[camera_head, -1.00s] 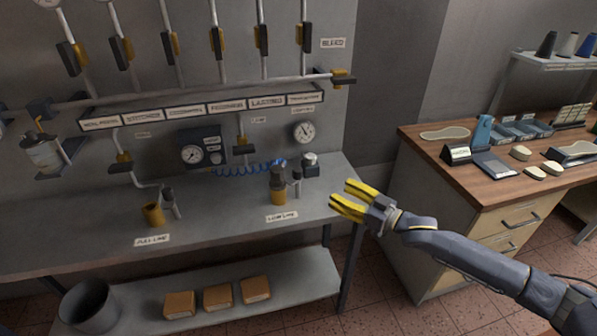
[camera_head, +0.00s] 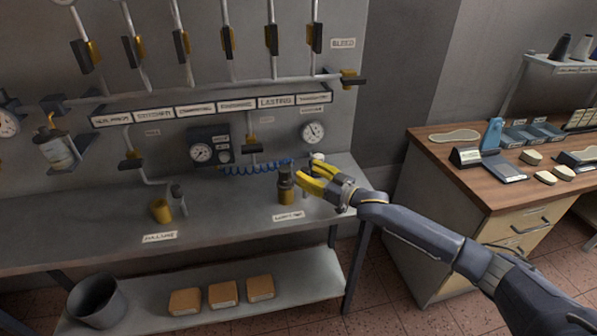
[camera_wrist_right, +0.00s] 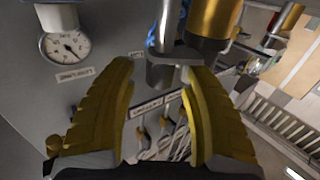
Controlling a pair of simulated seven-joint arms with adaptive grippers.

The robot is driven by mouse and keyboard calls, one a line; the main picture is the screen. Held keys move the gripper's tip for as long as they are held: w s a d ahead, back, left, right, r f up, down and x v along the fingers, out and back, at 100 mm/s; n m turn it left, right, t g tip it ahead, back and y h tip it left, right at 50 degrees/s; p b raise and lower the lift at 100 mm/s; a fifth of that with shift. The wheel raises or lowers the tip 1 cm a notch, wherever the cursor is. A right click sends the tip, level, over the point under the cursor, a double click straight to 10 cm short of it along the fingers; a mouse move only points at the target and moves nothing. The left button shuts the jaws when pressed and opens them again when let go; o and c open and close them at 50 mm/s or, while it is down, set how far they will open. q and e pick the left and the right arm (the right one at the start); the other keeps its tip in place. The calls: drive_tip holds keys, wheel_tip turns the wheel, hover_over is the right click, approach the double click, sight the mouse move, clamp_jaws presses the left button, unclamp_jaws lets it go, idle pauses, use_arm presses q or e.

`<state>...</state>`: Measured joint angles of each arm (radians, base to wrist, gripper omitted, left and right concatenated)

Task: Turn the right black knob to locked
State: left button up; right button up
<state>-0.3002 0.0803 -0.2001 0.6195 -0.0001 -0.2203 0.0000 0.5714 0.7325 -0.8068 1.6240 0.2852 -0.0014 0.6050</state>
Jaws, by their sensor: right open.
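On the bench at the right, a small regulator (camera_head: 286,194) with a yellow lower body carries a dark knob-like top (camera_head: 286,171). Its marking, and whether it reads locked, are too small to tell. My right gripper (camera_head: 307,179) has yellow fingers and is open just right of this regulator, pointing left at it. In the right wrist view, the gripper (camera_wrist_right: 165,75) straddles empty space, with a grey metal cylinder (camera_wrist_right: 162,70) seen between the fingertips and a yellow cylinder (camera_wrist_right: 214,18) behind the right finger. I cannot tell whether they touch. My left gripper is not in view.
A second yellow cup-like fitting (camera_head: 161,210) stands on the bench at left. A blue coiled hose (camera_head: 255,168) runs behind the regulator. A round gauge (camera_head: 313,132) hangs on the wall above. A wooden-topped desk (camera_head: 490,185) stands at right. The bench between the fittings is clear.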

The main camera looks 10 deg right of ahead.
drive_tip(key=shift+w+a, duration=0.4)
drive_tip(key=shift+w, duration=0.2)
clamp_jaws()
drive_tip(key=shift+a+m+h, duration=0.25)
drive_tip(key=shift+m+h, duration=0.05)
drive_tip(key=shift+h, duration=0.1)
drive_tip(key=shift+r+m+t+h, duration=0.1)
drive_tip(key=shift+m+t+h, duration=0.7)
drive_tip(key=shift+h, duration=0.3)
drive_tip(key=shift+r+m+t+h, duration=0.1)
drive_tip(key=shift+m+t+h, duration=0.6)
drive_tip(key=shift+m+h, duration=0.8)
drive_tip(key=shift+d+h, duration=0.2)
drive_tip(key=shift+h, duration=0.9)
